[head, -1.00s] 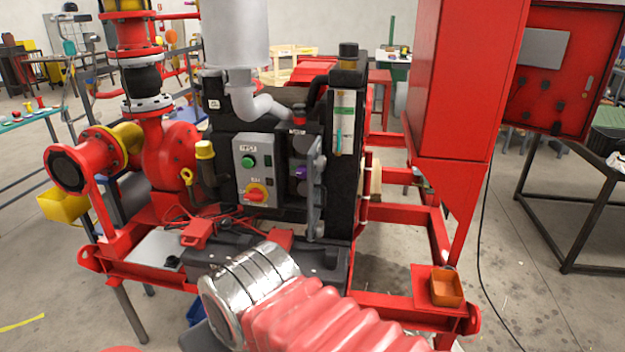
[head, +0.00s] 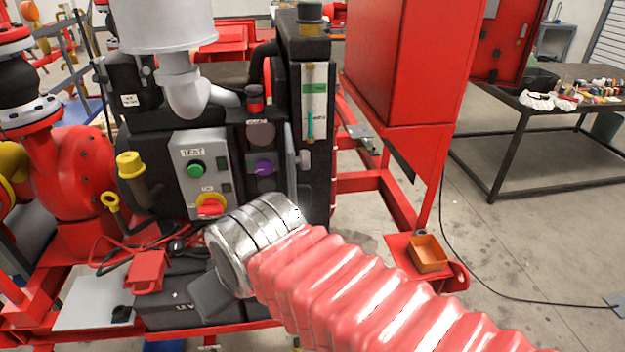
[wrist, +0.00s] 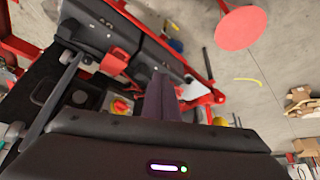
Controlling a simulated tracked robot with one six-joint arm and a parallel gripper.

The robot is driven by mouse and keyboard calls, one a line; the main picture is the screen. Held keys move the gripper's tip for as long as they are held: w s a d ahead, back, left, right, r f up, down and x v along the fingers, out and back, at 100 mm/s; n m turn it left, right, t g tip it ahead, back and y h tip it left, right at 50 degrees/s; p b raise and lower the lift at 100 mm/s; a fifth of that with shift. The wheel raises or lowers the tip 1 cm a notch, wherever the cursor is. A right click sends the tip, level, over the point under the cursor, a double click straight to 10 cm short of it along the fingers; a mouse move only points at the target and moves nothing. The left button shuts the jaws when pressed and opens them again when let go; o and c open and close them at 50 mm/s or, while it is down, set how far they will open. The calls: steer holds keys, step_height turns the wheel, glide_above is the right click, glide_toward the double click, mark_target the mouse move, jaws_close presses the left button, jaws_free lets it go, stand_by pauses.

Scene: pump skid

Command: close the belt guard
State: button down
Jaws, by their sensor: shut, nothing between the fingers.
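My gripper (wrist: 163,78) shows in the wrist view with its dark fingers together and nothing between them. In the head view my silver wrist cuff hides most of it, in front of the control box. A narrow grey panel (head: 290,158) stands nearly edge-on beside the purple knob, its lower part hidden by my wrist. It looks like a swung-out cover; I cannot tell for sure that it is the belt guard. The grey control box (head: 205,175) has a green button and a red-yellow switch, and the switch also shows in the wrist view (wrist: 121,106).
The black column with a sight gauge (head: 315,105) stands right of the panel. A tall red cabinet (head: 405,65) and an orange tray (head: 428,252) lie farther right. A red box (head: 147,270) with cables sits at the lower left. Open floor lies right of the skid.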

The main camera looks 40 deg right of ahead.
steer(key=shift+w, duration=0.5)
steer(key=w+d+r+m+g, duration=0.1)
steer(key=w+d+r+m, duration=0.15)
steer(key=d, duration=0.75)
steer(key=w+d+r+m, duration=0.1)
steer(key=w+d+r, duration=0.25)
steer(key=d, duration=0.55)
steer(key=s+d+r+m+t+y, duration=0.2)
steer(key=s+d, duration=0.1)
steer(key=d, duration=1)
steer(key=shift+s+d+r+t, duration=0.15)
steer(key=shift+s+d+t, duration=0.1)
steer(key=shift+s+t, duration=0.05)
